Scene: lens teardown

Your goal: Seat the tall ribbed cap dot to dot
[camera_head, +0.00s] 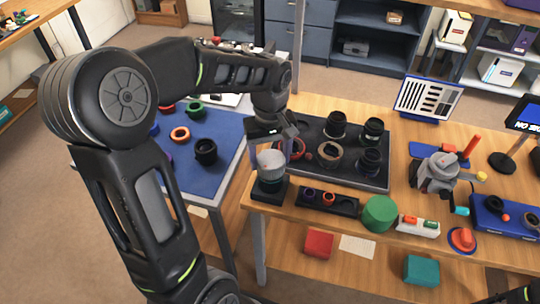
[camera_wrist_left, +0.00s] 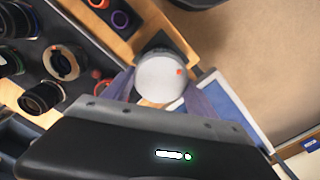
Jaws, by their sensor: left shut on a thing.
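My left gripper (camera_head: 270,152) is shut on a pale grey-white cap (camera_head: 271,164), at the front left corner of the wooden table. The cap is right over a dark round lens part (camera_head: 271,183) on a black square base (camera_head: 268,194); I cannot tell whether it touches or is fully seated. In the left wrist view, the cap (camera_wrist_left: 160,78) lies between the fingers and shows a red dot (camera_wrist_left: 179,72) near its right edge. The lens part's own dot is hidden there. The cap's ribs are too small to make out.
A black tray (camera_head: 328,203) with small rings lies just right of the base. A green round lid (camera_head: 379,213) stands beyond it. A dark mat (camera_head: 378,183) with several lens parts lies behind. A blue mat (camera_head: 215,172) with rings is at left.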

